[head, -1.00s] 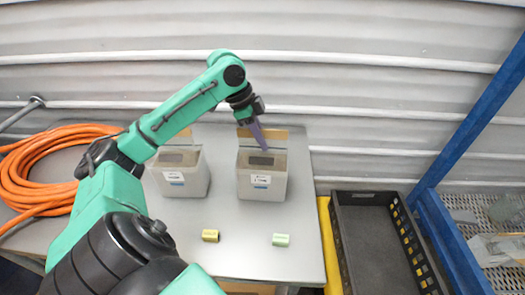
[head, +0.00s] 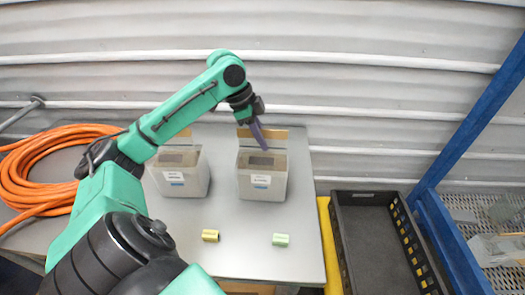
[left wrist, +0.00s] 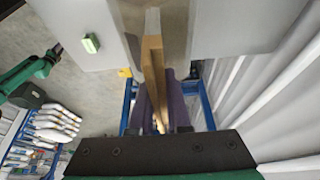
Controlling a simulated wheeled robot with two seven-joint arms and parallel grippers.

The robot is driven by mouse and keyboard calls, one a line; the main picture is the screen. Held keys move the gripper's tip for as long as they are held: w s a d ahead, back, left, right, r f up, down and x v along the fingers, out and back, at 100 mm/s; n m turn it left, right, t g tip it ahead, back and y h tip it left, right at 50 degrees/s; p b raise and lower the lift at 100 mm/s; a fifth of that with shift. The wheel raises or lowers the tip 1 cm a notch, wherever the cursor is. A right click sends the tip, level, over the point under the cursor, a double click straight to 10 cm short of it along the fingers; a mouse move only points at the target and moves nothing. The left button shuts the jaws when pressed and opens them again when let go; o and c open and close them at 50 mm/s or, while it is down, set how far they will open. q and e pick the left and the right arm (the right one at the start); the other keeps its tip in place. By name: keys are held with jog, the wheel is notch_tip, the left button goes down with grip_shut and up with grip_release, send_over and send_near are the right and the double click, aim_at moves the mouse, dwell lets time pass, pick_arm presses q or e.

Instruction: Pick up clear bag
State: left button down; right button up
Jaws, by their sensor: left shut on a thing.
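Clear or pale bags (head: 497,248) lie on the blue rack at the right edge of the head view, apart from my grippers. Several pale bags (left wrist: 55,125) also lie on a blue rack at the left in the left wrist view. My left gripper (head: 259,135) is at the back of the right grey bin (head: 262,182). Its purple fingers (left wrist: 158,100) are shut on the tan upright panel (left wrist: 152,62) at that bin's back. The panel also shows in the head view (head: 276,134). My right gripper is not in the head view.
A second grey bin (head: 183,180) stands to the left on the grey table (head: 250,235). A yellow block (head: 210,236) and a green block (head: 280,240) lie in front. An orange hose coil (head: 35,175) is at left. An empty black crate (head: 378,240) is at right.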

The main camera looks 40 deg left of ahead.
pick_arm(q)
jog(key=shift+w+r, duration=0.1)
dwell(0.3)
jog(key=shift+r, duration=0.15)
jog(key=shift+a+r, duration=0.1)
jog(key=shift+r, duration=0.15)
notch_tip(320, 180, up, 20)
jog(key=p, duration=0.6)
jog(key=shift+f, duration=0.15)
dwell(1.1)
